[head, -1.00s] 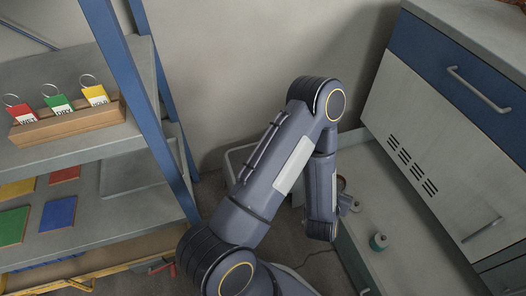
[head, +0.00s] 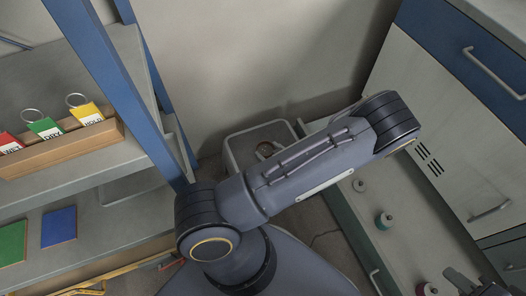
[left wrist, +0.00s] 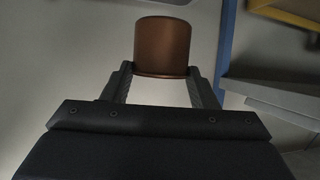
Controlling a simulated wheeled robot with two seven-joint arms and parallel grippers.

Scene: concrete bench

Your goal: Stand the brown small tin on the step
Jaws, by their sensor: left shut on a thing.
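The brown small tin (left wrist: 162,46) is between the two fingers of my left gripper (left wrist: 162,82) in the left wrist view. The gripper is shut on it, and the tin's plain curved side shows against the pale wall. In the head view my left arm crosses the middle, and its gripper and the tin cannot be made out. A grey and dark shape at the lower right edge may be my right gripper (head: 458,280); its jaws are unclear. I cannot tell for certain which surface is the step.
A blue-posted shelf (head: 95,60) stands left, with a wooden tag holder (head: 70,150) and coloured squares (head: 58,226). A grey bin (head: 232,150) sits behind my arm. Spools (head: 383,220) stand on a low grey surface before the cabinet (head: 450,125) at right.

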